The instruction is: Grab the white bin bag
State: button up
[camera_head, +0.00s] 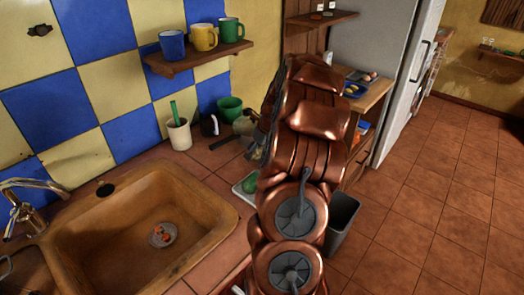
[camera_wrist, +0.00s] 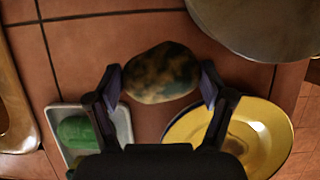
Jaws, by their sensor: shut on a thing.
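No white bin bag shows clearly in either view. A grey bin (camera_head: 342,222) stands on the floor right of my arm; my arm partly covers it, and I cannot see a bag in it. My gripper (camera_wrist: 162,82) is over the counter in the wrist view, shut on a rounded, mottled yellow-and-dark lump (camera_wrist: 160,72), one finger on each side. In the head view my arm hides most of the gripper.
Under the gripper are a white tray (camera_wrist: 123,124) with a green soap (camera_wrist: 75,130) and a yellow plate (camera_wrist: 187,126). A metal pan (camera_wrist: 262,25) is close at upper right. A sink (camera_head: 110,245) lies left; open tiled floor (camera_head: 430,210) lies right.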

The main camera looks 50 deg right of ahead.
aim_at(263, 149)
jog(key=shift+d+f+b, duration=0.2)
jog(key=shift+d+b, duration=0.3)
jog(key=shift+d, duration=1.25)
jog(key=shift+a+f+b, duration=0.15)
jog(key=shift+f+b, duration=0.35)
jog(key=shift+f, duration=0.15)
jog(key=o, duration=1.1)
jog(key=b+v, duration=0.1)
jog(key=v, duration=1.1)
jog(key=shift+r+b, duration=0.1)
jog(key=shift+b, duration=0.3)
